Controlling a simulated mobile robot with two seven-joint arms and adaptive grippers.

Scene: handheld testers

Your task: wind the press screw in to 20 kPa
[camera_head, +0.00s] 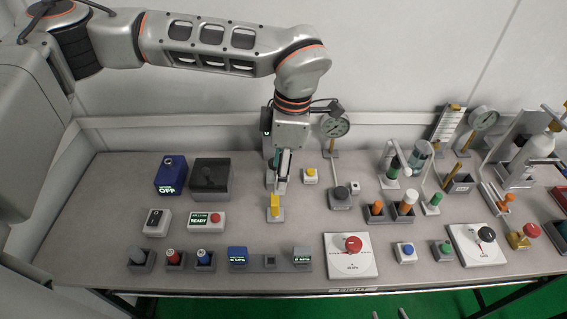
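A red knob (353,244) stands on a white square plate (339,269) near the table's front edge. Small print on the plate seems to end in kPa; I cannot read the setting. It looks like the press screw. My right gripper (388,313) shows only as two separate grey fingertips at the bottom edge, in front of the table and clear of the knob. My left gripper (282,180) points down, seen edge-on, behind a yellow-topped piece (275,206); whether it touches anything is unclear. A blue display box (237,256) shows small lit text, possibly in kPa.
A round gauge (335,125) and another gauge (483,118) stand at the back. A black knob (487,234) sits on a second white plate at right. A blue button box (404,252) and a green one (443,250) stand between the plates.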

